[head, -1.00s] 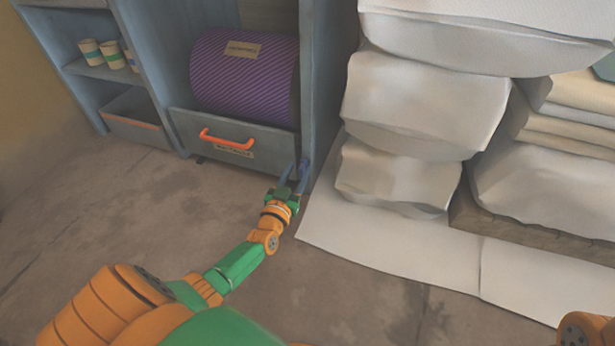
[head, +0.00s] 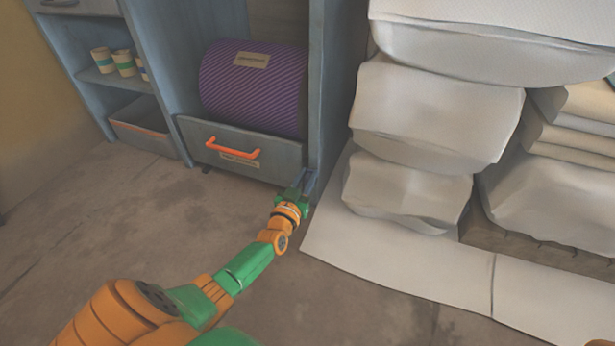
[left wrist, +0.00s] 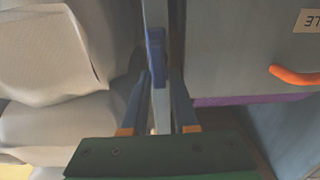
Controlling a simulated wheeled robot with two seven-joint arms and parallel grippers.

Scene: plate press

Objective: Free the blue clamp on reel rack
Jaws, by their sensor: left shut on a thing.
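The reel rack (head: 341,75) is a blue-grey wooden unit at the upper left of the head view. The blue clamp (head: 309,182) is small and sits low on the rack's right upright, partly hidden by my gripper. In the left wrist view the blue clamp (left wrist: 155,55) shows as a blue piece at the fingertips. My left gripper (head: 302,187) is at the foot of that upright, shut on the clamp. In the left wrist view the left gripper (left wrist: 161,78) has one finger on each side of it. My right gripper is out of view.
A purple striped reel (head: 255,88) sits in the rack above a front panel with an orange handle (head: 232,148). Wrapped white bundles (head: 435,112) are stacked close to the right of the rack, over a white sheet (head: 400,265). The floor (head: 120,240) at left is clear.

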